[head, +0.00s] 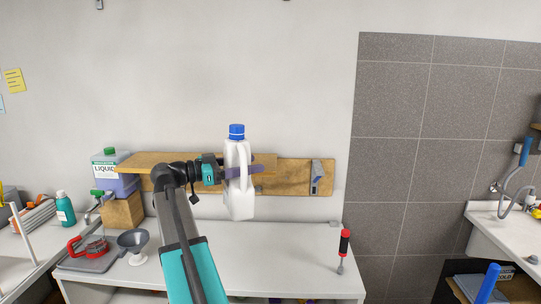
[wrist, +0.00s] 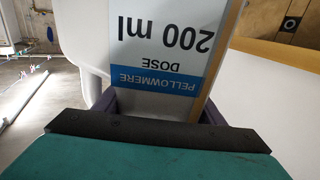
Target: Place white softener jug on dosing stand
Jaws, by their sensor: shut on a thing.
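The white softener jug (head: 239,201) has a blue cap and a side handle. It hangs nearly upright in the air, in front of the wall shelf and above the white worktop. My gripper (head: 243,172) is shut on its body with purple fingers. In the wrist view the jug's label (wrist: 165,65) fills the space between the fingers, upside down, reading PELLOWMERE DOSE 200 ml. I cannot tell for certain which item is the dosing stand.
A red-handled clear jug (head: 92,246) on a grey tray and a grey funnel (head: 133,240) stand at the left front. A wooden wall shelf (head: 300,175) is behind my gripper. A red-and-black tool (head: 344,245) stands at the right. The middle of the worktop (head: 275,255) is clear.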

